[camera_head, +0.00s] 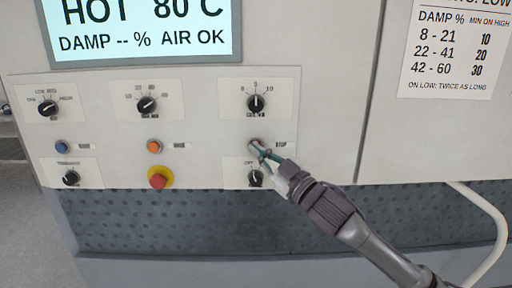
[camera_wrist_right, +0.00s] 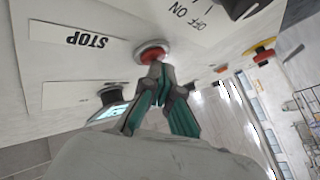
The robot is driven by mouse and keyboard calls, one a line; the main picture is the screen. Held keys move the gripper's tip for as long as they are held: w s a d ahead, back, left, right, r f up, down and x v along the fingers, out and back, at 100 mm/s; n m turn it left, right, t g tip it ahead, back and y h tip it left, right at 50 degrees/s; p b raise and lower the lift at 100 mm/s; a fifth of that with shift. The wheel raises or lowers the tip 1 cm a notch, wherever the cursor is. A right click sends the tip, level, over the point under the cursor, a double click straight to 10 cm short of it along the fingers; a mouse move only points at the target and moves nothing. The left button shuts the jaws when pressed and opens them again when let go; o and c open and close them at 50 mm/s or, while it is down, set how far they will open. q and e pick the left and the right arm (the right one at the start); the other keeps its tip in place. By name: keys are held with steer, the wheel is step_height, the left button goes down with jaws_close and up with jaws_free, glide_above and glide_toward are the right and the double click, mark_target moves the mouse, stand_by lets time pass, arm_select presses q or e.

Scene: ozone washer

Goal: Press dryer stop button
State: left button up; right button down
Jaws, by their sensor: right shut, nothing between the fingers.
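The stop button (camera_wrist_right: 149,53) is red with a pale metal ring, next to a label reading STOP (camera_wrist_right: 86,40) in the right wrist view. In the head view the stop button (camera_head: 254,143) is partly covered by my right gripper (camera_head: 264,151). The right gripper is shut and empty. Its fingertips (camera_wrist_right: 157,68) are right at the front of the button. I cannot tell whether the button is pushed in. My left gripper is in neither view.
The grey panel also holds black knobs (camera_head: 256,104), an orange button (camera_head: 154,146), a blue button (camera_head: 62,146) and a red emergency button on yellow (camera_head: 158,178). A knob (camera_head: 255,178) sits just below the stop button. A display (camera_head: 140,30) reads HOT 80 C.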

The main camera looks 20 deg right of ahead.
stand_by(0.6)
steer(key=shift+s+a, duration=0.2)
steer(key=shift+s, duration=0.55)
steer(key=s, duration=0.2)
steer(key=s+a, duration=0.1)
steer(key=s, duration=0.1)
steer(key=shift+s+a, duration=0.2)
steer(key=shift+s, duration=0.2)
steer(key=shift+f, duration=0.15)
